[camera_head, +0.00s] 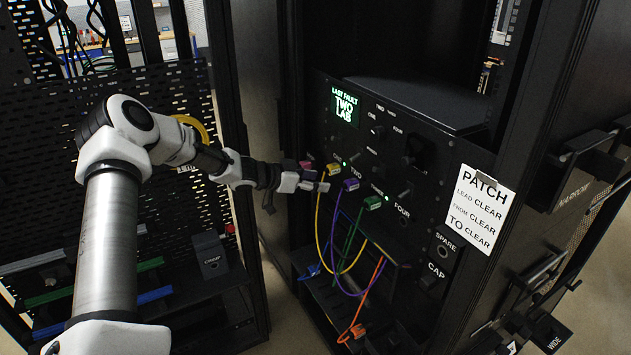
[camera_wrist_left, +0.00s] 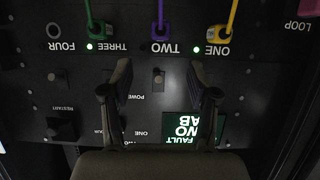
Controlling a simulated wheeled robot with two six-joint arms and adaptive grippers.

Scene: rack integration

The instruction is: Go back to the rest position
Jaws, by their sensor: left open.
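My left gripper (camera_head: 318,183) is open in front of the black rack panel (camera_head: 440,190), at its left part. In the left wrist view its two fingers (camera_wrist_left: 163,90) are apart with nothing between them. Past them are a small toggle switch (camera_wrist_left: 158,77) and the lit fault display (camera_wrist_left: 188,126), which a finger partly covers. The display also shows in the head view (camera_head: 344,105), reading "LAST FAULT TWO LAB". A yellow plug (camera_wrist_left: 217,34), a purple plug (camera_wrist_left: 160,32) and a green plug (camera_wrist_left: 95,30) sit at ONE, TWO and THREE. FOUR (camera_wrist_left: 54,31) is empty.
An orange lead (camera_head: 369,292) hangs below the panel, among the looping yellow, purple and green leads. A white card (camera_head: 479,210) is on the panel's right. A perforated rack side (camera_head: 60,130) stands at left.

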